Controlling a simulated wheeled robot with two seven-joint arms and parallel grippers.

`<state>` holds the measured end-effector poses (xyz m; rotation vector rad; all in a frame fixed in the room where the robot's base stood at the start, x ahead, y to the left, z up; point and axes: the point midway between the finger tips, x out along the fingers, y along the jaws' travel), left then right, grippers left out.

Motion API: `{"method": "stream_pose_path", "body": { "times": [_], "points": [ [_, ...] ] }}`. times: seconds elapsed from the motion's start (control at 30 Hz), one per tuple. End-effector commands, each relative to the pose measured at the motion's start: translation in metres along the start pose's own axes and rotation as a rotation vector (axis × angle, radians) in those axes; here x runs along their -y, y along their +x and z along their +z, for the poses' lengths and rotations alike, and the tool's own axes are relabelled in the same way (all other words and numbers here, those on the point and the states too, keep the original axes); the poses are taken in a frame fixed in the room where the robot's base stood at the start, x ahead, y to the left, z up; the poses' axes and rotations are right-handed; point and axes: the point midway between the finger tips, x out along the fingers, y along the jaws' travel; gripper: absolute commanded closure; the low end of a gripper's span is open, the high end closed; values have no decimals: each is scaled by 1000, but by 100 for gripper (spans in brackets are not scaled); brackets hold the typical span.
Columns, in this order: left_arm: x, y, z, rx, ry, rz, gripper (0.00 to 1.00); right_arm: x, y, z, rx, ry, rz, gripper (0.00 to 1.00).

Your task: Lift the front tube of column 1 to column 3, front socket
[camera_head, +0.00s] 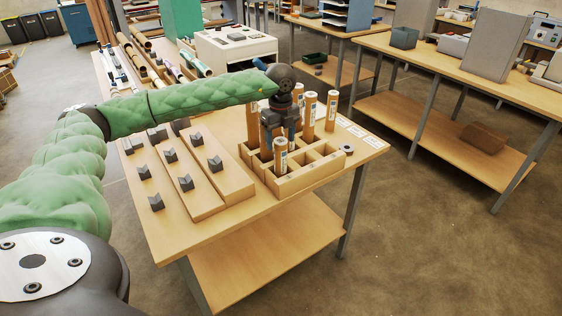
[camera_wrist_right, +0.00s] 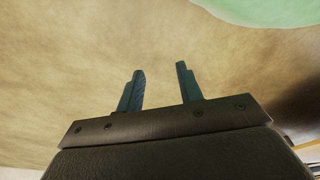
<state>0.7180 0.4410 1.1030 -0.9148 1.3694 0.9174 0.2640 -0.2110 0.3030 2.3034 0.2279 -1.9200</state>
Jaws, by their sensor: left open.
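A wooden socket rack (camera_head: 312,180) stands near the right end of the table in the head view. Several cardboard-coloured tubes with white and blue labels stand upright in it. One tube (camera_head: 280,158) is near the front, others are at the left (camera_head: 253,122) and toward the back right (camera_head: 331,110). Several sockets at the front right are empty. My left gripper (camera_head: 280,140) points down over the rack, open, close to the front tube's top. Whether its fingers straddle a tube I cannot tell. My right gripper (camera_wrist_right: 160,68) is open and empty in the right wrist view.
Wooden boards with dark V-blocks (camera_head: 186,182) lie left of the rack. A small dark-and-light ring (camera_head: 346,149) lies at its right. A white machine (camera_head: 236,48) and more tubes are farther back. Another table (camera_head: 470,80) stands across the aisle.

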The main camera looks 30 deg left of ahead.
Motion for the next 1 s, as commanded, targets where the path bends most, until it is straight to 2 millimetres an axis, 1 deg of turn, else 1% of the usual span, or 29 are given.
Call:
{"method": "stream_pose_path", "body": {
  "times": [0.2, 0.3, 0.4, 0.53, 0.73, 0.77, 0.9, 0.97, 1.0],
  "points": [
    [2, 13, 2, -2, 0, 1, 35, -8, 14, 18, -13, -8, 9, 64],
    [2, 24, 2, -1, 0, 1, 35, -10, 19, 29, -12, -10, 11, 64],
    [2, 31, 2, -1, -1, 0, 35, -12, 22, 36, -13, -12, 12, 64],
    [2, 35, 2, -1, 0, 0, 35, -12, 25, 40, -15, -12, 13, 64],
    [2, 36, 2, -1, 0, -1, 35, -12, 26, 40, -15, -12, 13, 64],
    [2, 36, 2, -1, 0, -1, 39, -12, 26, 40, -15, -12, 13, 64],
    [2, 36, 2, -1, 0, -1, 67, -13, 26, 39, -15, -12, 13, 64],
    [2, 36, 2, -1, 0, -1, 78, -13, 26, 39, -15, -12, 13, 64],
    [2, 36, 2, -1, 0, -1, 86, -13, 26, 39, -16, -12, 14, 64]
  ]
}}
